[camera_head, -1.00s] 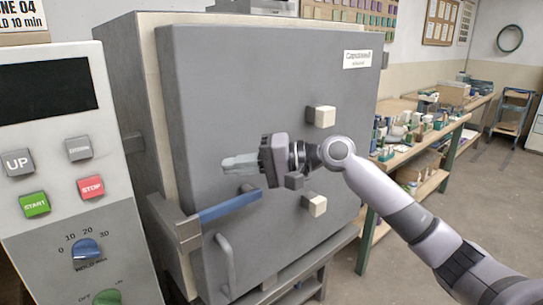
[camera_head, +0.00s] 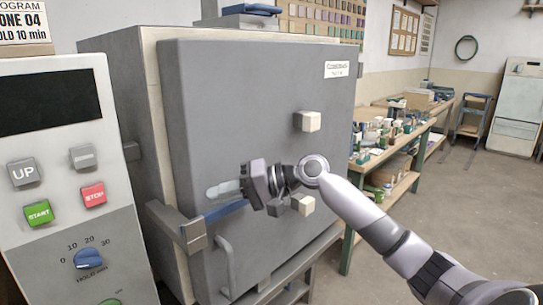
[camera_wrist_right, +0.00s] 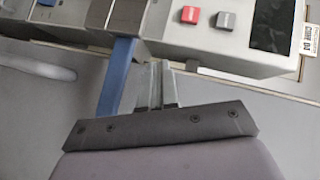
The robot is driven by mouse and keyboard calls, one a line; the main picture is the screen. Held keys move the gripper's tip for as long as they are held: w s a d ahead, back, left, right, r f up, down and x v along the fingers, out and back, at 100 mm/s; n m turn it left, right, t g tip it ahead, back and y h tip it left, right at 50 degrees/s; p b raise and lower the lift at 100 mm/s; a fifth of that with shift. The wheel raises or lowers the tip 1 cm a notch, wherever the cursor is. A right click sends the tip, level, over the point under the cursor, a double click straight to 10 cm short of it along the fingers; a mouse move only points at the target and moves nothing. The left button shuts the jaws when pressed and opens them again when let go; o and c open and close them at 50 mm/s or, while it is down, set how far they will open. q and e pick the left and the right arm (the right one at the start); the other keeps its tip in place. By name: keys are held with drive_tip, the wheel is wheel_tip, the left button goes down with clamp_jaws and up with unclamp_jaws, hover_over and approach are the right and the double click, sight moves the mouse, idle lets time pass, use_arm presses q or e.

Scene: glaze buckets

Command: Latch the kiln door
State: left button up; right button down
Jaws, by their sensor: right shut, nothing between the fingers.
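The kiln door (camera_head: 270,90) is a large grey slab at the front of the kiln, against a cream edge strip; I cannot tell if it is fully seated. The latch has a grey metal block (camera_head: 178,227) at the door's left edge and a blue handle (camera_head: 226,211) reaching right across the door. My right gripper (camera_head: 224,189) is shut and empty just above the blue handle. In the right wrist view, the shut fingers (camera_wrist_right: 156,80) lie beside the blue handle (camera_wrist_right: 118,75), with a narrow gap visible. My left gripper is out of view.
A control panel (camera_head: 70,215) with buttons and a blue knob stands at the left. A grey pull bar (camera_head: 227,265) is below the handle. Two pale blocks stick out of the door, the upper one (camera_head: 308,121) clear of my arm.

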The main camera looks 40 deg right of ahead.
drive_tip(key=shift+a+f, duration=0.25)
drive_tip(key=shift+f, duration=0.3)
drive_tip(key=shift+a+f, duration=0.25)
drive_tip(key=shift+f, duration=0.3)
drive_tip(key=shift+f, duration=0.1)
drive_tip(key=s+r+p, duration=0.3)
drive_tip(key=s+r, duration=0.4)
drive_tip(key=r, duration=0.4)
drive_tip(key=shift+s+d, duration=0.1)
idle(0.3)
